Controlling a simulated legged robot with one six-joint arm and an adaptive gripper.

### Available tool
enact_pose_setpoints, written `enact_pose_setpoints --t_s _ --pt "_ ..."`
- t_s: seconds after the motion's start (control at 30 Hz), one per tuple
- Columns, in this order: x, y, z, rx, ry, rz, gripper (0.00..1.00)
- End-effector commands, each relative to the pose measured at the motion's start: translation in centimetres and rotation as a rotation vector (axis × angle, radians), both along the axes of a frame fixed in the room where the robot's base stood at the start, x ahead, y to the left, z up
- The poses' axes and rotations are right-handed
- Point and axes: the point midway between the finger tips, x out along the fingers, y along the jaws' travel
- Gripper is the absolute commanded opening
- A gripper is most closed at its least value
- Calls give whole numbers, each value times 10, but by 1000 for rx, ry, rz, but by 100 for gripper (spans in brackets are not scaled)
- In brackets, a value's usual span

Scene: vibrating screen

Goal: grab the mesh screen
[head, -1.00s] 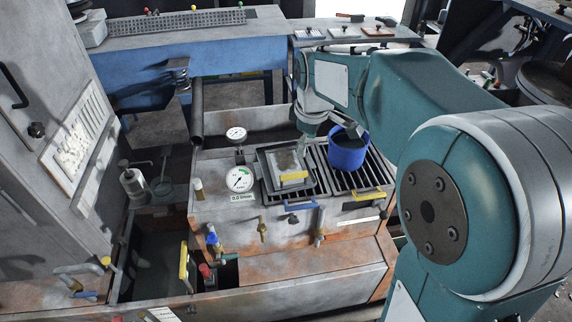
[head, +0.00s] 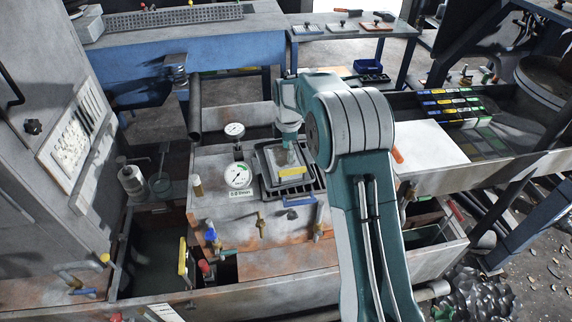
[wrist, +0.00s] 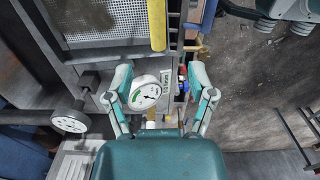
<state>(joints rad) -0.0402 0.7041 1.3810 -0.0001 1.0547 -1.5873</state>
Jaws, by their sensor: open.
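The mesh screen (head: 282,157) is a framed panel with a yellow bar, lying on the machine top beside the round gauges in the head view. In the wrist view, its perforated face (wrist: 95,18) and yellow bar (wrist: 157,25) show at the top, beyond my fingers. My gripper (head: 288,138) is over the screen's far part in the head view, partly hidden by my arm. In the wrist view, my gripper (wrist: 160,75) is open, its two fingers spread with nothing held. I cannot tell its exact height above the screen.
Two dial gauges (head: 238,174) stand left of the screen; one shows between my fingers in the wrist view (wrist: 145,93). Valves (head: 211,234) line the machine's front. A pipe (head: 195,108) rises behind. A white panel (head: 430,145) lies right of my arm.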

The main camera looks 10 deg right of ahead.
Motion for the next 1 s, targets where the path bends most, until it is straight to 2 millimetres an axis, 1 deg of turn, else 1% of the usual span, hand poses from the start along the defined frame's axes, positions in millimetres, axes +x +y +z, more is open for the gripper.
enact_pose_setpoints --t_s 0.1,0.2,0.47,0.67,0.73,0.83,1.0 --pt "-1 -1 -22 0 6 -1 71" --pt "-1 -1 -37 0 5 -2 71" --pt "1 -5 -54 0 2 -4 71" --pt "5 -16 -82 0 5 -4 71" --pt "4 -15 -93 0 4 -3 71" --pt "5 -15 -99 0 1 -3 71" --pt "5 -15 -99 0 0 -3 71"
